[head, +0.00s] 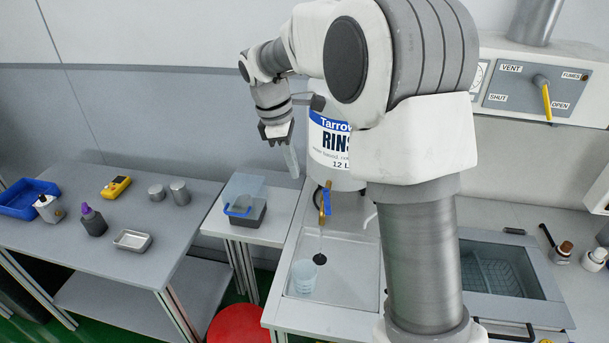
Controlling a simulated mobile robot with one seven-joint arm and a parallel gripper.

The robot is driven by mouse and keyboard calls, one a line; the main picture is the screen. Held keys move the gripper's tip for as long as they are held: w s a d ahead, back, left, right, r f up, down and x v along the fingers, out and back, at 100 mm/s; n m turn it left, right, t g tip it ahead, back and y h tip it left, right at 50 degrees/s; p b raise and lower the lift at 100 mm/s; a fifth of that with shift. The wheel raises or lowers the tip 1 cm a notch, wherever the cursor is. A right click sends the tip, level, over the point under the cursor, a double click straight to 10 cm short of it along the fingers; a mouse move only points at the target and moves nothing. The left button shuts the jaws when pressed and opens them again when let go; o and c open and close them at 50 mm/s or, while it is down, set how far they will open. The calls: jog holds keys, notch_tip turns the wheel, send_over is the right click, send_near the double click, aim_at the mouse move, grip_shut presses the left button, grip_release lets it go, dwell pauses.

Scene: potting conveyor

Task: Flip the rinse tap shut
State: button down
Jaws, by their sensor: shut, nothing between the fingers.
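A thin pale streak, like running water, hangs below the spout toward the sink (345,272). My gripper (291,165) is shut and empty, pointing down, in the air to the upper left of the tap and apart from it. My arm covers the right part of the drum.
A clear cup (304,277) stands in the sink near the dark drain. A lidded box (242,208) sits on the small stand to the left. A side table (75,232) holds several small items. A vent panel (535,88) with a yellow lever is at upper right.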

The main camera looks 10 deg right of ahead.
aim_at(327, 201)
jog(key=shift+n, duration=0.7)
jog(key=shift+w+d+r+p+x, duration=0.15)
jog(key=shift+d+p+x, duration=0.25)
jog(key=shift+x, duration=1.75)
jog(key=shift+w+d+r+p+x, duration=0.1)
jog(key=shift+w+d+p+x, duration=0.3)
jog(key=shift+x, duration=1.75)
jog(key=shift+d+r+p+x, duration=0.1)
jog(key=shift+d+p+x, duration=0.35)
jog(key=shift+x, duration=1.75)
